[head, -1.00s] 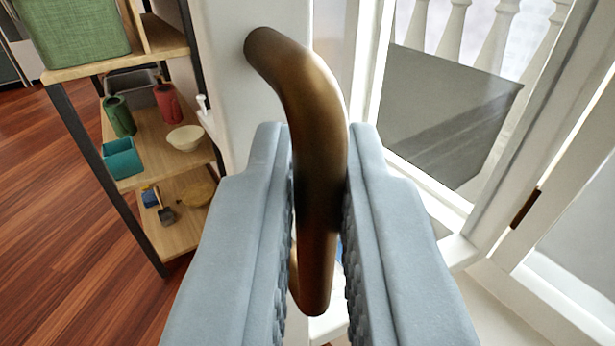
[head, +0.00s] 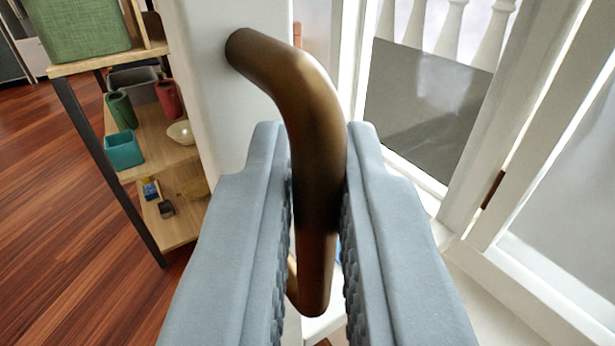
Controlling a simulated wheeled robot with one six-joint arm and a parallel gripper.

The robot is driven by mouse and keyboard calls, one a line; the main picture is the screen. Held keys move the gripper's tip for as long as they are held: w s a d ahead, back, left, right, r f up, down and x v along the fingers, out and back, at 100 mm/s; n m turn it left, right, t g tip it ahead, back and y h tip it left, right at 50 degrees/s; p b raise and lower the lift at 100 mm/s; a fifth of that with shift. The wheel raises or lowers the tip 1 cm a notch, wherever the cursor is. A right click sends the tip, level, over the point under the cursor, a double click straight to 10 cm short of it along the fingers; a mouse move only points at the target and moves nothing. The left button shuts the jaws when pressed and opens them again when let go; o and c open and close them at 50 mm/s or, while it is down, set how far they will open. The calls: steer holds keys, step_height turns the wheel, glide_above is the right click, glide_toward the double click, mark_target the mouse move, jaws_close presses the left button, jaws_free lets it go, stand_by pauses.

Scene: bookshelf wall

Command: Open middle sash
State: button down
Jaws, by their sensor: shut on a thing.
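A bronze, bent handle (head: 297,84) is fixed to a white sash frame (head: 215,110) and comes toward me. My gripper (head: 318,190) has its two grey-blue padded fingers shut on the handle, one on each side, with the handle's end hanging down between them. The sash stands at an angle away from the white window frame (head: 452,215), with a gap through which the outside shows. Most of the sash is hidden or outside the view.
A wooden shelf (head: 155,140) with a green box (head: 75,30), a teal pot (head: 123,150) and cups stands at the left. Red-brown floor (head: 50,220) lies in front of it. Another white sash (head: 540,130) with a hinge is at the right. A balustrade (head: 450,25) shows outside.

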steer(key=shift+d+r, duration=0.1)
steer(key=c, duration=1.6)
jaws_free()
steer(key=shift+w+d, duration=0.1)
steer(key=shift+d, duration=0.15)
steer(key=shift+a, duration=0.15)
steer(key=shift+s, duration=0.65)
steer(key=s+d, duration=0.1)
steer(key=s, duration=0.9)
steer(key=shift+s, duration=0.35)
steer(key=s+d+r, duration=0.2)
steer(key=s+r, duration=0.7)
steer(key=s, duration=0.3)
steer(key=s+d+r+h, duration=0.1)
steer(key=s+r, duration=0.9)
steer(key=s, duration=0.1)
steer(key=shift+s+d+r+m+g, duration=0.25)
steer(key=shift+s+d+m+g, duration=0.05)
steer(key=shift+s+d+m, duration=0.1)
